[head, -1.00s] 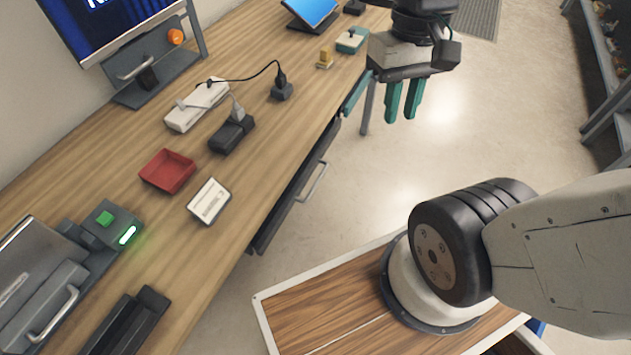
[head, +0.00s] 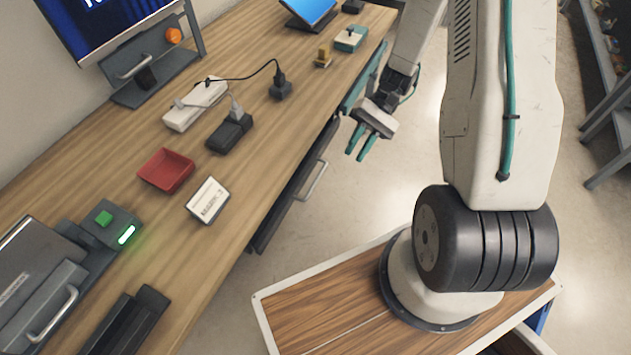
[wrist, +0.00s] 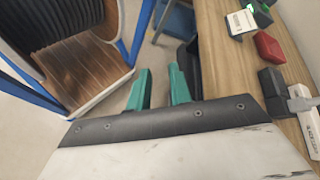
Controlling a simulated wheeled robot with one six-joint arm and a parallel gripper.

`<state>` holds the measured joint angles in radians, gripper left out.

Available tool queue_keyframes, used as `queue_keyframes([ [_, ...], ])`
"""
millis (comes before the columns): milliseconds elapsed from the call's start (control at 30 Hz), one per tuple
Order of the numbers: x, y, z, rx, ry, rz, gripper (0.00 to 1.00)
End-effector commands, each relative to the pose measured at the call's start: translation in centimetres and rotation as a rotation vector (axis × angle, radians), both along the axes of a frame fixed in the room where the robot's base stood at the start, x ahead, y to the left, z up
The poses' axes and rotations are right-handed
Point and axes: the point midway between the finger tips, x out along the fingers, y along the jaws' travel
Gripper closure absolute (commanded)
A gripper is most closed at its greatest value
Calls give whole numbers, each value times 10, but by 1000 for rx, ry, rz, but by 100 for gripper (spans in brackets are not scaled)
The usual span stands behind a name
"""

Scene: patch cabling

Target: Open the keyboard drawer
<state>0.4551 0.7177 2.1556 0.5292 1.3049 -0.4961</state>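The keyboard drawer (head: 290,200) is a dark drawer under the desk's front edge, with a pale bar handle (head: 312,181) on its front. It looks closed, as its front runs along beneath the desk edge. My gripper (head: 356,154) hangs in front of the desk, to the right of and above the handle in the head view, apart from it. Its two teal fingers are spread and hold nothing. In the wrist view the fingers (wrist: 158,80) show a clear gap; a dark part beside the desk edge is partly behind the right finger, and the handle cannot be made out.
The wooden desk (head: 115,185) carries a power strip (head: 195,104), a black adapter (head: 229,132), a red tray (head: 166,170), a white label card (head: 208,201) and a monitor (head: 110,25). Open floor lies right of the desk. A grey shelf (head: 605,125) stands at the far right.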

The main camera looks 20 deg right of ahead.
Motion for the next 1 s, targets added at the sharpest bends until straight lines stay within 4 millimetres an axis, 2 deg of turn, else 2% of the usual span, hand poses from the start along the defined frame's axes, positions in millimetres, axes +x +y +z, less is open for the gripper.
queue_keyframes([
  [33,1,-1,-21,49,10,-30,79],
  [300,13,2,-118,292,-71,-207,79],
  [467,21,7,-167,392,-181,-307,79],
  [567,32,8,-192,436,-296,-356,79],
  [600,42,7,-197,448,-362,-369,79],
  [733,68,-1,-195,464,-549,-373,79],
  [867,71,0,-193,481,-635,-356,79],
  [1000,71,10,-194,486,-657,-342,79],
])
